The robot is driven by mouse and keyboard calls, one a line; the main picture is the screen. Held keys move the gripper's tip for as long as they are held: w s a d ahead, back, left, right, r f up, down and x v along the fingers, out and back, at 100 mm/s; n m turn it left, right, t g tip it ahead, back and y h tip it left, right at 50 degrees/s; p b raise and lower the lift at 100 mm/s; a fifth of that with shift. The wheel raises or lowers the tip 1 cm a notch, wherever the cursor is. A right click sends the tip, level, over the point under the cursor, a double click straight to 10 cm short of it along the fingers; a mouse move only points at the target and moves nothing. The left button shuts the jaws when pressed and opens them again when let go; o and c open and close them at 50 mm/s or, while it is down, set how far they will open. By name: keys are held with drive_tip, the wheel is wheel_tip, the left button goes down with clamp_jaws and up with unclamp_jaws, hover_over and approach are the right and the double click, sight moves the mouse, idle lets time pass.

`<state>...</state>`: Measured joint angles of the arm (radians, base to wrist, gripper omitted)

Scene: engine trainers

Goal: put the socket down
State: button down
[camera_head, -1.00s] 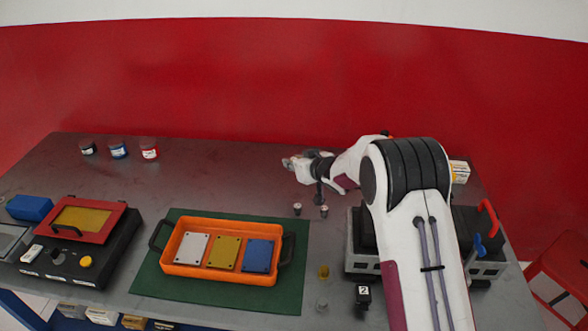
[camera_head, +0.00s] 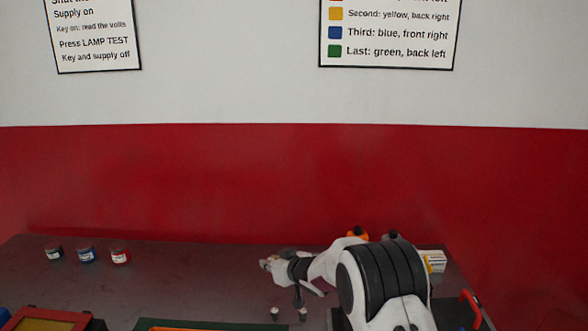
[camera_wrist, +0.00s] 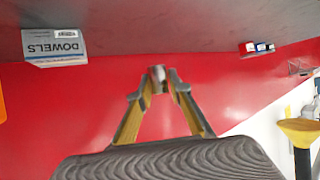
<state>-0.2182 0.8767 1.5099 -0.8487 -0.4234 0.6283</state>
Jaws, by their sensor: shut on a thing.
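My gripper (camera_wrist: 167,92) shows in the wrist view with its two yellow, grey-tipped fingers closing toward each other. It is shut on the socket (camera_wrist: 158,76), a small grey metal cylinder held at the fingertips. In the head view, my gripper (camera_head: 300,291) is over the back middle of the table; its fingers are too small to read there. The socket cannot be told apart from the small cylinders near it in that view. Any contact between the socket and the table cannot be told.
A small cylinder (camera_head: 275,313) stands on the table (camera_head: 190,280) left of my gripper. Black, blue and red jars (camera_head: 88,255) stand at the back left. A dowels box (camera_wrist: 54,46) is at the back right in the head view. Bare table lies between jars and gripper.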

drive_tip(key=s+d+r+m+h, duration=0.2)
drive_tip(key=s+d, duration=0.3)
drive_tip(key=d, duration=0.3)
drive_tip(key=s+d+r+m+t+h, duration=0.1)
drive_tip(key=s+d+r+m+h, duration=0.1)
drive_tip(key=s+d+r, duration=0.2)
drive_tip(key=s+d+r+m+t+h, duration=0.1)
drive_tip(key=s+d+r+m+h, duration=0.1)
drive_tip(key=s+d+r, duration=0.2)
drive_tip(key=shift+s+d+r, duration=0.1)
drive_tip(key=shift+s+d, duration=0.5)
drive_tip(key=shift+d, duration=0.85)
drive_tip(key=shift+s+d+f, duration=0.1)
drive_tip(key=shift+s+d, duration=0.55)
drive_tip(key=shift+d, duration=0.85)
drive_tip(key=shift+s+d+r, duration=0.1)
drive_tip(key=shift+s+d, duration=0.5)
drive_tip(key=shift+d, duration=0.85)
drive_tip(key=shift+s+d+m+h, duration=0.3)
drive_tip(key=shift+s+d, duration=0.05)
drive_tip(key=shift+a, duration=0.1)
